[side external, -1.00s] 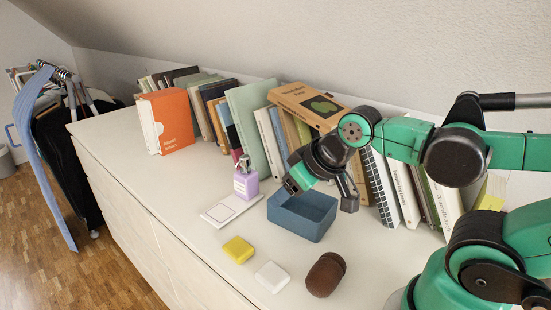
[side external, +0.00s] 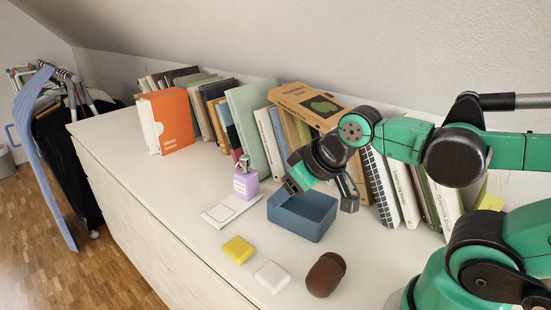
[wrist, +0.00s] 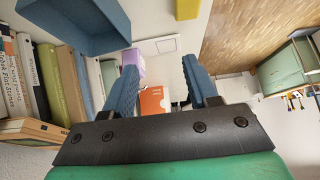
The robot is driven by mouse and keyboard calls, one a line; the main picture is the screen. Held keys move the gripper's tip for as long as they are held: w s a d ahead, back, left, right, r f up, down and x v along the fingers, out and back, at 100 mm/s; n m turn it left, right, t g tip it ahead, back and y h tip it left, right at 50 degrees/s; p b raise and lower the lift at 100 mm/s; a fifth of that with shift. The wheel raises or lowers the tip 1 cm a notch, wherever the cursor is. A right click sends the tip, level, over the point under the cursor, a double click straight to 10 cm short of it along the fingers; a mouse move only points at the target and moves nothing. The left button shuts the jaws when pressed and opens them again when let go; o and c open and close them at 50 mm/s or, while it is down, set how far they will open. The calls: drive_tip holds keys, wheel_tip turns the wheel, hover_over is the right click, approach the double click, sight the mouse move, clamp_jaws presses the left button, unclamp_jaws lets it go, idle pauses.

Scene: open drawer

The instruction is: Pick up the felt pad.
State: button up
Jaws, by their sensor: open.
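No thing here is plainly marked as the felt pad. The small square pieces on the white top are a yellow one (side external: 237,250) and a white one (side external: 272,277); I cannot tell whether either is felt. A thin white rectangle (side external: 231,209) lies flat behind them, and it also shows in the wrist view (wrist: 155,46). My gripper (side external: 320,194) is open, with its fingers over or just behind the blue open box (side external: 293,222). In the wrist view my gripper (wrist: 162,80) has nothing between its fingertips. The yellow piece (wrist: 188,9) shows partly at the top edge there.
A brown rounded object (side external: 326,275) stands right of the white piece. A purple bottle (side external: 246,184) stands left of the box. A row of books (side external: 250,125) and an orange box file (side external: 172,122) line the back. The front left of the top is clear.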

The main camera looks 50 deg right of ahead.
drive_tip(key=shift+o, duration=0.2)
drive_tip(key=o, duration=0.7)
